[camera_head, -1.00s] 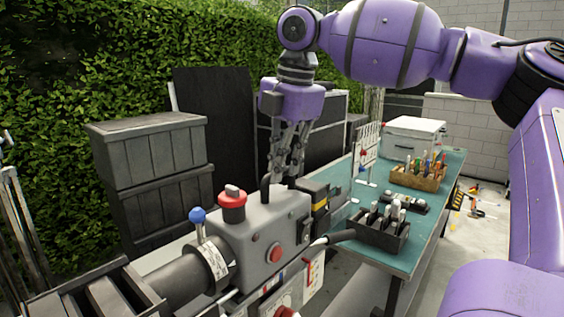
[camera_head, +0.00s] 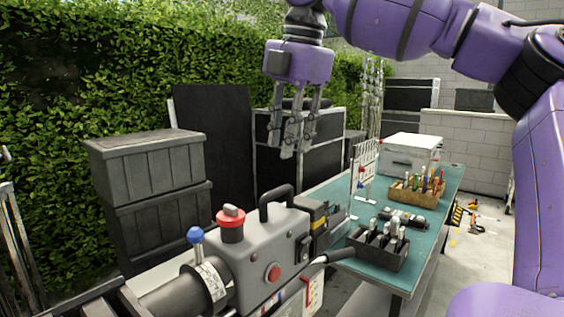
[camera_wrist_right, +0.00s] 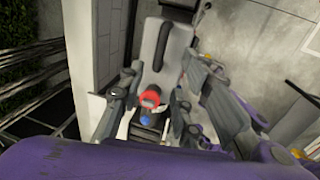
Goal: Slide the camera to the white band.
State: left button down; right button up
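The grey camera (camera_head: 258,250) stands at the bottom middle of the head view, its dark lens barrel (camera_head: 172,296) pointing lower left. It has a black top handle (camera_head: 277,200), a red knob (camera_head: 230,222) and a blue-tipped lever (camera_head: 195,236). A white lettered ring (camera_head: 212,280) circles the barrel; I cannot tell whether it is the white band. My right gripper (camera_head: 292,150) hangs above the handle, fingers down and apart, holding nothing. In the right wrist view the handle (camera_wrist_right: 163,45) and red knob (camera_wrist_right: 150,97) show between the spread fingers. My left gripper is not in view.
A teal table (camera_head: 440,205) on the right bears a black tool holder (camera_head: 377,257), a wooden tray (camera_head: 417,192) and a white box (camera_head: 410,150). Stacked grey crates (camera_head: 150,165) stand on the left before a hedge. The air above the camera is free apart from my arm.

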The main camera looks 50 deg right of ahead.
jog(key=shift+s+r, duration=0.2)
jog(key=shift+r, duration=1)
